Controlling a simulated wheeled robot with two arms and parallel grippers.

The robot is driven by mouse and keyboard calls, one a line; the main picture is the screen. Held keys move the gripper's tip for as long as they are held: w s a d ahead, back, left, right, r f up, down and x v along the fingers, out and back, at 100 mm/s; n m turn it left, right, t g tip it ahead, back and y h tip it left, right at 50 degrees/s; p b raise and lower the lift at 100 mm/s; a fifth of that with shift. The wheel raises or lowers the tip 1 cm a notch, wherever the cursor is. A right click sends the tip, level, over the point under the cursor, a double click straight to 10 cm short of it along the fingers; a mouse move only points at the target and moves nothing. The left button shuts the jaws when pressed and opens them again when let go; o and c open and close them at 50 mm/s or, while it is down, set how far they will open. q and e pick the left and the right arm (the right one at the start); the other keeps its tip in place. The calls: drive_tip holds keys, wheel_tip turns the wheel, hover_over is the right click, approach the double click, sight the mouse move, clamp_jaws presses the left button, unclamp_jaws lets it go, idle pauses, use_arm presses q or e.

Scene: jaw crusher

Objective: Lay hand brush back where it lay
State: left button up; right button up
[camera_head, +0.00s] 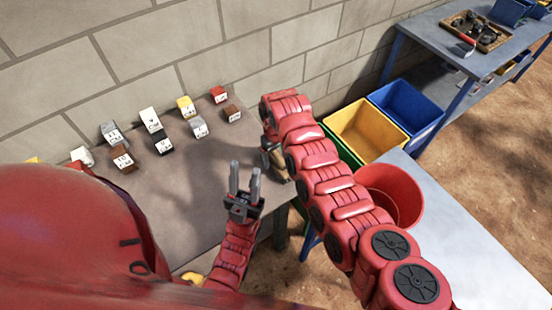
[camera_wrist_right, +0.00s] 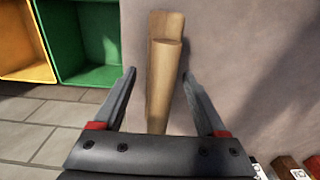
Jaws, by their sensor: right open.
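The hand brush (camera_wrist_right: 164,85) shows in the right wrist view as a pale wooden piece against the grey table top (camera_wrist_right: 240,60); its bristles are not seen. My right gripper (camera_wrist_right: 160,73) is open, with one finger on each side of the wood and visible gaps to both. In the head view my right arm hides most of this spot at the table's right end. My left gripper (camera_head: 245,178) is open and empty above the table's front right part, left of the right arm.
Several small labelled blocks (camera_head: 163,142) stand in rows at the back of the table. Green (camera_head: 343,150), yellow (camera_head: 368,132) and blue (camera_head: 408,105) bins and a red bucket (camera_head: 405,190) stand to the right. A far bench holds a tray (camera_head: 485,35). The table's middle is clear.

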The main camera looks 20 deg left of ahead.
sight(276, 152)
wheel_tip(276, 152, up, 4)
drive_tip(key=shift+r+b, duration=0.25)
drive_tip(key=shift+b, duration=0.7)
wheel_tip(276, 152, up, 5)
drive_tip(key=shift+r, duration=0.2)
drive_tip(key=shift+s+r, duration=0.1)
drive_tip(key=shift+r, duration=0.55)
